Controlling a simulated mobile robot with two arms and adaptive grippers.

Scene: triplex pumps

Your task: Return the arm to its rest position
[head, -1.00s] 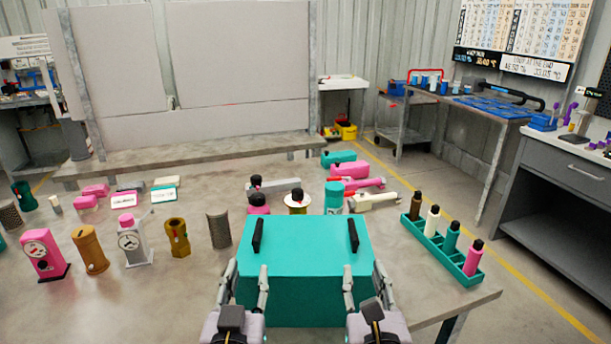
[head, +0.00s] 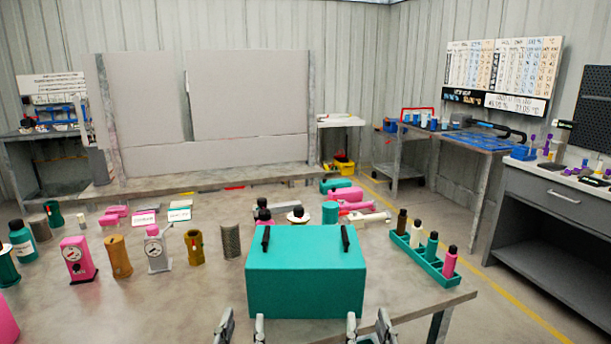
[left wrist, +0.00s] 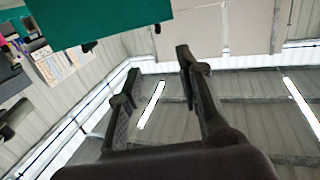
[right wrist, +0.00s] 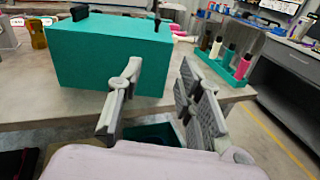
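My left gripper (head: 241,328) is low in the head view, in front of the teal box's near face. In the left wrist view its two fingers (left wrist: 158,85) stand apart with nothing between them. My right gripper (head: 368,328) is beside it at the bottom of the head view. In the right wrist view its fingers (right wrist: 158,88) are apart and empty. The teal box (head: 306,287) with two black handles sits on the table near its front edge. Both grippers are clear of the box.
The grey table (head: 180,301) holds pink, brown and grey gauges and canisters at left. A teal rack (head: 424,262) with several bottles stands at right. Pink and teal parts lie behind the box. A grey drawer cabinet (head: 556,215) stands at far right.

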